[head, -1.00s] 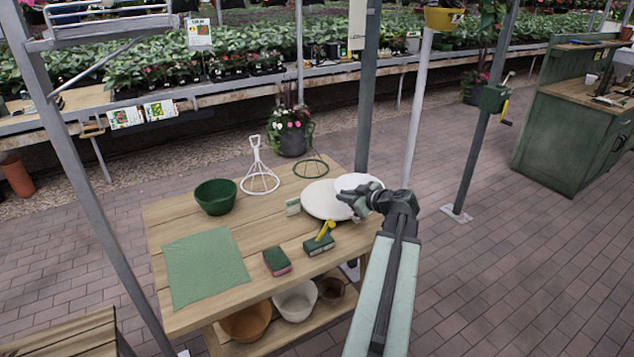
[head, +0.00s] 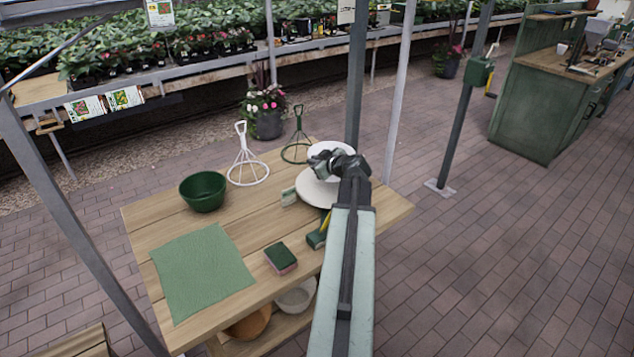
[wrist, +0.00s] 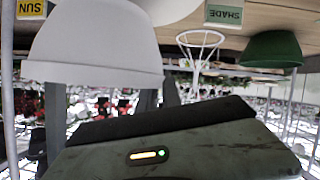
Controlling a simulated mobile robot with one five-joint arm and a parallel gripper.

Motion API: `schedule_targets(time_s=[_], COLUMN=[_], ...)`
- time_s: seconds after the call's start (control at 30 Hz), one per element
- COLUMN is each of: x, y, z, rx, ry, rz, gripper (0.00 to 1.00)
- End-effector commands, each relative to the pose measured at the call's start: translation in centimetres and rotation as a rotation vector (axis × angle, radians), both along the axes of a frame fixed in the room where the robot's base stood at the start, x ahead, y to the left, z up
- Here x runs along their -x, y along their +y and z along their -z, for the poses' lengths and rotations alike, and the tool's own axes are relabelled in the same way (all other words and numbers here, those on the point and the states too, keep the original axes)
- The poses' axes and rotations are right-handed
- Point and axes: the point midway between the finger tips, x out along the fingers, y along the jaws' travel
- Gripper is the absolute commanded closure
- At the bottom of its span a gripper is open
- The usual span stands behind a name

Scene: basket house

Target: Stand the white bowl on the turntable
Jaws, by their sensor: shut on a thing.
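My gripper (head: 324,163) is shut on the white bowl (head: 331,148). It holds the bowl over the back part of the round white turntable (head: 318,192) on the wooden table. My gripper and arm partly hide both. In the wrist view, which looks upside down, the bowl (wrist: 95,45) fills the upper left, so it appears upright with its rim up. A white disc, likely the turntable (wrist: 172,8), shows at the top edge of that view. I cannot tell how large the gap between bowl and turntable is. The fingertips are not clear in the wrist view.
On the table (head: 150,226) are a green bowl (head: 203,191), white wire stand (head: 246,165), green wire stand (head: 297,145), green cloth (head: 201,272), a sponge (head: 280,258) and a block (head: 317,238) beside my arm. A grey post (head: 355,80) rises just behind the turntable.

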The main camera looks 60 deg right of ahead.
Motion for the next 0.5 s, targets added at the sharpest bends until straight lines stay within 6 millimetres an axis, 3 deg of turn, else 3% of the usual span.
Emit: schedule_targets(time_s=[0.17, 0.37, 0.5], x=[0.0, 0.1, 0.1], y=[0.0, -0.1, -0.1], z=[0.8, 4.2, 4.0], rx=[0.000, 0.000, 0.000], ry=[0.000, 0.000, 0.000], rz=[0.000, 0.001, 0.001], gripper=[1.00, 1.00, 1.00])
